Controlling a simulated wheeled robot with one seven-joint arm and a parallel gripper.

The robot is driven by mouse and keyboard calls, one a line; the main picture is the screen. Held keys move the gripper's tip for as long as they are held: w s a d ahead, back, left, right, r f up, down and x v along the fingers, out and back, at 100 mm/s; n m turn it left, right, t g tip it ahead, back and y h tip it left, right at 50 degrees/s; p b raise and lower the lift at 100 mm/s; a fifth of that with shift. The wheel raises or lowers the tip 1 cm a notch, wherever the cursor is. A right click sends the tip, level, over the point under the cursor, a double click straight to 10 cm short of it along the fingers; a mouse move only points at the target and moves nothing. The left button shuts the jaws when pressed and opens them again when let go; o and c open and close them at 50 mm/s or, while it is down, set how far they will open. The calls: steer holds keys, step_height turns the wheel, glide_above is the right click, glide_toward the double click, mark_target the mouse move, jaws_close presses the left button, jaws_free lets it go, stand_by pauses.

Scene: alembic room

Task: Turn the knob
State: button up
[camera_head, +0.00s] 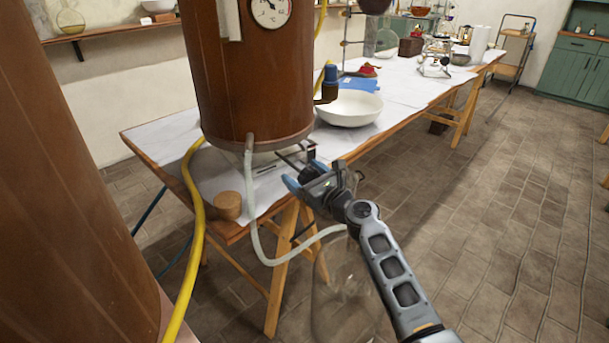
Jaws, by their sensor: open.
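A copper-brown cylindrical vessel (252,75) with a round dial gauge (270,10) stands over the near end of a long table. A small fitting with a blue top (330,74) and a dark lower part sticks out from the right side of the vessel, above a white bowl; it looks like the knob. My gripper (303,174) is open and empty, with blue fingertips. It is below and slightly left of the knob in the picture, near the table's front edge and apart from the knob. I cannot tell its exact distance from the vessel.
The wooden table (408,92) carries a white bowl (349,108) and glassware farther back. A pale hose (254,218) runs from the vessel's base past my arm to a large glass bottle (340,290). A yellow hose (190,235) hangs left. The tiled floor at right is open.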

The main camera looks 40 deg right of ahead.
steer(key=c, duration=1)
steer(key=shift+c, duration=0.2)
steer(key=shift+n, duration=0.3)
